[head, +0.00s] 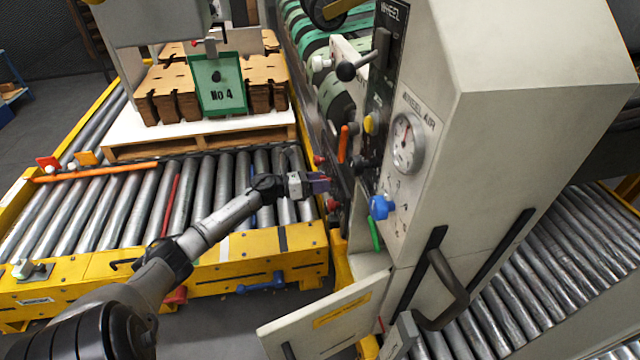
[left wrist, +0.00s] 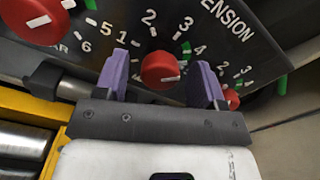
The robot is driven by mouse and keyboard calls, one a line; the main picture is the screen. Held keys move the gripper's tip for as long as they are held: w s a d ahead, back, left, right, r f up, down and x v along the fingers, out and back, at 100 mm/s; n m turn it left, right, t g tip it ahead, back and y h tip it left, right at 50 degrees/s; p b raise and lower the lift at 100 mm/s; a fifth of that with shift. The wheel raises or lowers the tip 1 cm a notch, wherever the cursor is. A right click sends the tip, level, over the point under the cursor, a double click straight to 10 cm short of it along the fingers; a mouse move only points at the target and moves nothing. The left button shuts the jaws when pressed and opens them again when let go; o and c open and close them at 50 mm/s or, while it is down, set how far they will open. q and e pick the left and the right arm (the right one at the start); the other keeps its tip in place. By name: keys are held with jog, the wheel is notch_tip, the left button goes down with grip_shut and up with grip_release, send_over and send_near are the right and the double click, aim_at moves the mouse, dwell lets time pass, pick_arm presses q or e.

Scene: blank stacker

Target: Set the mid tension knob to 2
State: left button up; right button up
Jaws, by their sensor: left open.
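The mid red tension knob (left wrist: 160,70) sits on a dark panel, with numbers 1 to 4 arced above and right of it. Its white mark shows on its lower front; I cannot tell which number it points at. My left gripper (left wrist: 162,72) is open, one purple finger on each side of the knob, with gaps showing. I cannot tell whether the fingers overlap it in depth. In the head view the left gripper (head: 322,184) is at the machine's dark side panel, and the mid knob is hard to make out there. My right gripper is not seen.
Another red knob (left wrist: 36,18) is at upper left and a smaller one (left wrist: 232,98) is close beside the right finger. A grey cabinet with a gauge (head: 407,143) and blue knob (head: 381,207) stands right of the arm.

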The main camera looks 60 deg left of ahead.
pick_arm(q)
jog(key=shift+c, duration=0.2)
jog(key=c, duration=0.9)
jog(key=shift+r+n+p, duration=0.1)
jog(key=shift+n+p, duration=6.25)
jog(key=shift+n, duration=2.65)
jog(key=o, duration=0.9)
jog(key=shift+o, duration=0.2)
